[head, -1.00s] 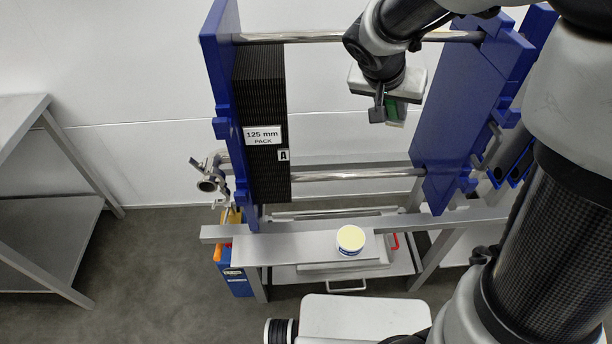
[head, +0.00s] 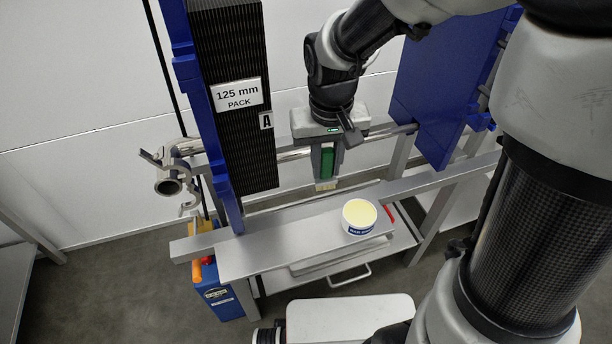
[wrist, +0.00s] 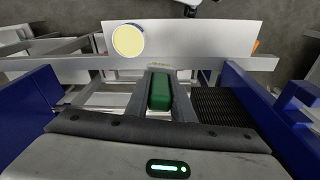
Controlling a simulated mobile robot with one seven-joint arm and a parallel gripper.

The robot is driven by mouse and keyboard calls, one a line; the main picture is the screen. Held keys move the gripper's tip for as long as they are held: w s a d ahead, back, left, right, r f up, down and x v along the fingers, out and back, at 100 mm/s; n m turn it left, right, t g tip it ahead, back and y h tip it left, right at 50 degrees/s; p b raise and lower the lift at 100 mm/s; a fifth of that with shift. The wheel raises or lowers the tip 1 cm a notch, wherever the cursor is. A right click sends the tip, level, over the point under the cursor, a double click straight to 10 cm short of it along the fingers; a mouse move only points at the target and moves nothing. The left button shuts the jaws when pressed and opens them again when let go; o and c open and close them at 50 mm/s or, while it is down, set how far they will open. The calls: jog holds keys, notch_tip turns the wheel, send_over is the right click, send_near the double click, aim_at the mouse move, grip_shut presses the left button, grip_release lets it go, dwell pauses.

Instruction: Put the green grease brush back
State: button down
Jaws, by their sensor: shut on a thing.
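My gripper (head: 327,162) is shut on the green grease brush (head: 327,164), bristles down. In the head view the brush hangs near the lower steel bar of the frame, left of and behind the white tub of pale yellow grease (head: 359,217). The tub stands on a grey shelf plate (head: 262,252). In the wrist view the green handle (wrist: 160,92) sits between the fingers, and the tub (wrist: 128,40) is ahead to the upper left. The brush is apart from the tub. The bristles (head: 325,185) are pale and small.
A black plate pack (head: 235,150) labelled 125 mm and A stands at left in the blue frame (head: 425,90). A pipe fitting (head: 170,180) sticks out at far left. A blue container (head: 222,295) with an orange item is below. A drawer-like tray (head: 350,272) lies under the shelf.

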jog(key=shift+n+g, duration=0.8)
jog(key=shift+n, duration=0.1)
jog(key=shift+s+a+f+b, duration=0.5)
jog(key=shift+f+b, duration=0.55)
jog(key=shift+f, duration=1.55)
jog(key=shift+s+a+f+b, duration=0.55)
jog(key=shift+f+b, duration=0.5)
jog(key=shift+f, duration=1.55)
jog(key=shift+s+a+f+b, duration=0.5)
jog(key=shift+f+b, duration=0.55)
jog(key=shift+f, duration=1.55)
jog(key=shift+f, duration=0.15)
jog(key=c, duration=1.5)
grip_release()
jog(key=shift+c, duration=0.2)
